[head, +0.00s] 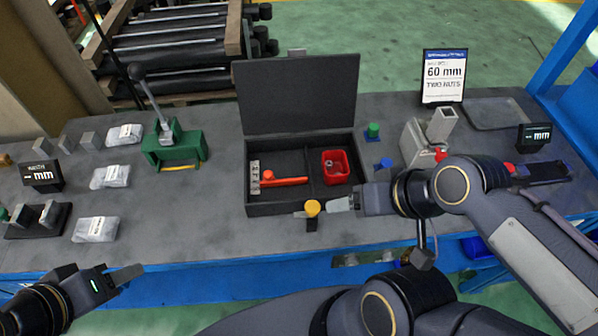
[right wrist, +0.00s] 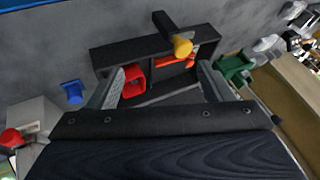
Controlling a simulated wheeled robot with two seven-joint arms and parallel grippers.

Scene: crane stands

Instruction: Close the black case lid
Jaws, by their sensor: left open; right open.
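The black case (head: 283,209) stands on the grey table with its lid (head: 297,95) raised upright at the back. The left compartment holds a red-handled tool (head: 284,181) and the right one a red bin (head: 335,166). My right gripper (head: 342,204) is open at the case's front right corner, beside a yellow knob (head: 312,207). In the right wrist view its fingers (right wrist: 160,85) are spread with the case (right wrist: 125,52) beyond them; I cannot tell whether they touch it. My left gripper (head: 122,275) is open and empty, low at the left, in front of the table edge.
A green press (head: 174,148) with a lever stands left of the case. Several bagged parts (head: 111,176) lie farther left. A grey block fixture (head: 413,143), a sign (head: 444,76) and small green and blue pieces are at the right. Bare table lies between press and case.

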